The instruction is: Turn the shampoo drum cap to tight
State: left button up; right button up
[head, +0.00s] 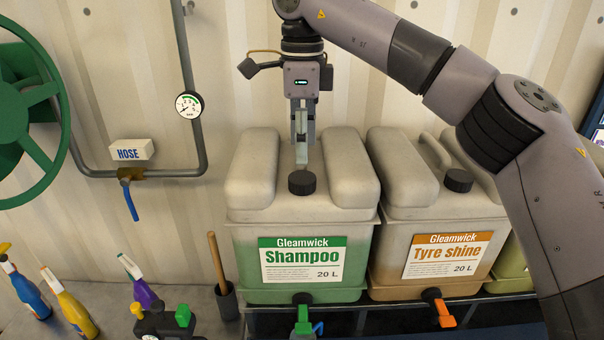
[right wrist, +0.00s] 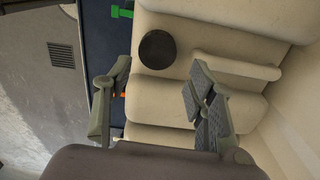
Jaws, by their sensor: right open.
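The shampoo drum (head: 250,235) is a beige container with a green label, standing against the wall. Its round black cap (head: 301,182) sits on top between two raised humps. The cap also shows in the right wrist view (right wrist: 157,50). My right gripper (head: 301,158) points down just above the cap. In the right wrist view its two fingers (right wrist: 160,78) are spread apart with nothing held, and the cap shows beyond the fingertips. I cannot tell any tightness mark on the cap. My left gripper is not in view.
The tyre shine drum (head: 392,250) stands close on the right, with its own black cap (head: 458,180). A gauge (head: 189,104), pipes and a green wheel (head: 62,110) are at the left. Spray bottles (head: 75,312) stand lower left. A green tap (head: 303,322) hangs below the shampoo drum.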

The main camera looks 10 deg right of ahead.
aim_at(303, 177)
jog(key=f+p, duration=0.1)
jog(key=f, duration=0.3)
jog(key=shift+s+f, duration=0.15)
jog(key=shift+s, duration=0.05)
jog(key=shift+f, duration=1)
jog(key=shift+r, duration=0.1)
jog(key=shift+c, duration=1.3)
jog(key=c, duration=0.6)
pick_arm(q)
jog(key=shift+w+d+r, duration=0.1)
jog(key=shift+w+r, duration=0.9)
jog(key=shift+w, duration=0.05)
